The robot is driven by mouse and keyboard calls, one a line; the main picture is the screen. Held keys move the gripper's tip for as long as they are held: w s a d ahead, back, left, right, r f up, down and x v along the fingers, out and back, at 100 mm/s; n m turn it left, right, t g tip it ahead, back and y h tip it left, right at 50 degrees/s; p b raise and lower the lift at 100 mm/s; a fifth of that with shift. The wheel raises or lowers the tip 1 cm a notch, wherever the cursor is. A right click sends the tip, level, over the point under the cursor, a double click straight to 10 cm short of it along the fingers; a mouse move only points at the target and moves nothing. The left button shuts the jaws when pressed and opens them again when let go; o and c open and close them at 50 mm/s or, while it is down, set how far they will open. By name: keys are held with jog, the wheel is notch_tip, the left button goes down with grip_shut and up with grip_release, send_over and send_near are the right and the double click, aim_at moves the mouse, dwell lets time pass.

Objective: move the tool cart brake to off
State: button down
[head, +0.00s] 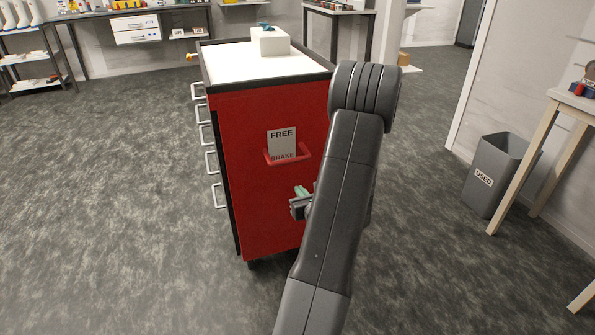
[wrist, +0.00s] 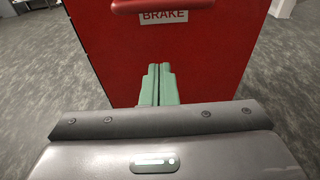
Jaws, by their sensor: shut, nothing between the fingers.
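The red tool cart (head: 245,195) stands in front of me, its red end panel facing me. On the panel is a plate reading FREE above and BRAKE below (head: 282,142). A red bar-shaped brake handle (head: 287,157) crosses the plate near the word BRAKE. The handle also shows at the top of the wrist view (wrist: 160,5), just above the BRAKE label. My gripper (head: 302,194) is shut and empty, with green fingertips, below the handle and apart from it. The fingers also show in the wrist view (wrist: 158,85), pointing toward the panel. My arm hides the cart's right side.
A white box (head: 270,41) sits on the cart's white top. Several drawer handles (head: 209,135) stick out on the cart's left. A grey bin marked USED (head: 495,175) and a wooden-legged table (head: 545,150) stand at right. The floor at left is clear.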

jog(key=w+a+r, duration=0.2)
jog(key=w, duration=0.7)
jog(key=shift+a+b, duration=0.2)
jog(key=shift+b, duration=0.2)
